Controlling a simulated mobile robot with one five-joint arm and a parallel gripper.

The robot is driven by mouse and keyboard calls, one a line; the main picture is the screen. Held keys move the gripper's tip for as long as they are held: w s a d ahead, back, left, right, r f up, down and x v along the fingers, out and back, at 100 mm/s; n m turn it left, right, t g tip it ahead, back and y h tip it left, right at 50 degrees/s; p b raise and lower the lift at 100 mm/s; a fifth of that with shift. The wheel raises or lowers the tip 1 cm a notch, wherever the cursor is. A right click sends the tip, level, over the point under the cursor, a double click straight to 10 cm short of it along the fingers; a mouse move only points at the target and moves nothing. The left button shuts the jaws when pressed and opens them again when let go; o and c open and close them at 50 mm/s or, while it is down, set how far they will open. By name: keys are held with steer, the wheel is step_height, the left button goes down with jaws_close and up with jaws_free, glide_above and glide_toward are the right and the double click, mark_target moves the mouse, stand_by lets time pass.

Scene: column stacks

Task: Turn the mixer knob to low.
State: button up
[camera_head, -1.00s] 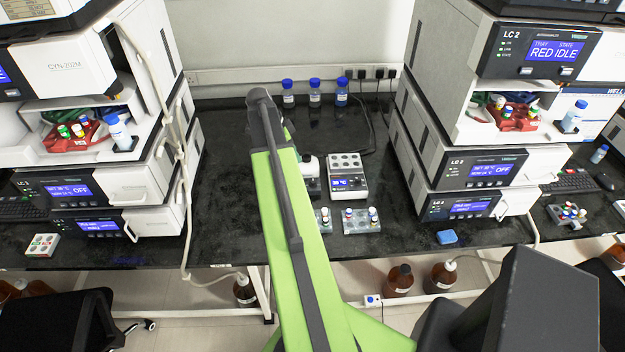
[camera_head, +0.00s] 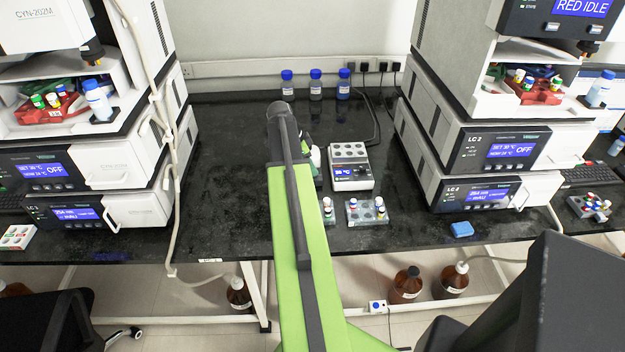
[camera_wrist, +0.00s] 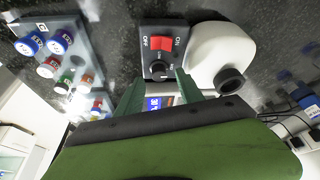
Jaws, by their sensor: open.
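The mixer's black front panel (camera_wrist: 163,32) shows in the wrist view with a red ON/OFF switch (camera_wrist: 162,43) and a round dark knob (camera_wrist: 158,70). The knob's dial marks are too small to read. Its white body (camera_wrist: 215,50) with a dark round end lies to the right. My gripper (camera_wrist: 160,86) is open. Its two green fingers lie to either side of and just short of the knob, with no clear contact. In the head view the mixer (camera_head: 316,160) is mostly hidden behind my green arm, and my fingertips are hidden.
A heater block (camera_head: 351,172) with a blue display stands right of the mixer. Vial racks (camera_head: 367,211) sit in front. Blue-capped bottles (camera_head: 315,85) stand at the back wall. Instrument stacks (camera_head: 480,150) flank the bench on both sides. The black bench (camera_head: 235,150) is clear left of my arm.

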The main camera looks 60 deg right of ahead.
steer(key=shift+b+x, duration=0.5)
steer(key=shift+x, duration=0.7)
steer(key=shift+r, duration=0.1)
